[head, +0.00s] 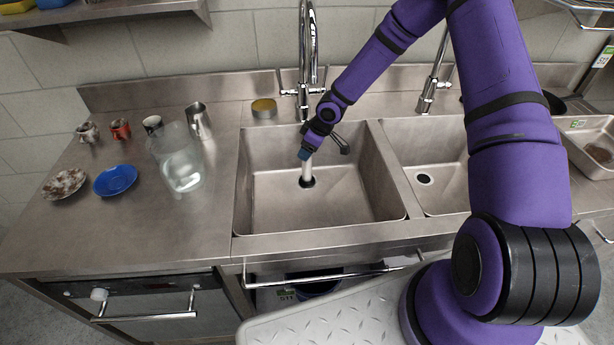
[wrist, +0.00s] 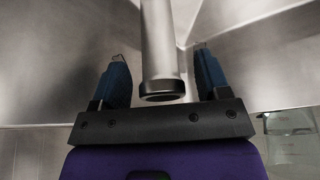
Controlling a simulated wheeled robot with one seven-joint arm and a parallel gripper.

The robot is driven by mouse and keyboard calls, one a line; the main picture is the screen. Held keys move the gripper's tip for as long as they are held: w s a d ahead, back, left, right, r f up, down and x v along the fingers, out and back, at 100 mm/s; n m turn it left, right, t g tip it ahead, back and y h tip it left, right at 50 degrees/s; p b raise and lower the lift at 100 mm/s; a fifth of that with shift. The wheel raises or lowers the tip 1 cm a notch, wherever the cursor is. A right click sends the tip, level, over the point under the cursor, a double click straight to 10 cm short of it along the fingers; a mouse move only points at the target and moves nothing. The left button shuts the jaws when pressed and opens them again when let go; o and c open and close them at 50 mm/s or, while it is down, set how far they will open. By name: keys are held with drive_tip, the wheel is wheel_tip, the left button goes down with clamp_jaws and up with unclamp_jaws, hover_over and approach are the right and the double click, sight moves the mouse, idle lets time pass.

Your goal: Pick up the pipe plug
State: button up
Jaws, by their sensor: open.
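The pipe plug (head: 307,172) is a pale metal tube standing upright in the left sink (head: 262,205), its dark base at the drain. In the wrist view the pipe plug (wrist: 159,40) runs between my two blue fingers, with a dark ring around its near end. My gripper (head: 305,154) is above the sink floor at the pipe's top. In the wrist view my gripper (wrist: 160,55) is open, one finger on each side of the tube, with a visible gap on both sides. My gripper hides the pipe's upper end in the head view.
A tall tap (head: 308,50) stands behind the left sink, beside a yellowish tin (head: 264,108). The right sink (head: 440,165) is empty. On the left counter are a clear jug (head: 180,160), a blue plate (head: 115,180), a stained plate (head: 64,185) and several cups.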

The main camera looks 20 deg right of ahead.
drive_tip(key=shift+x, duration=0.8)
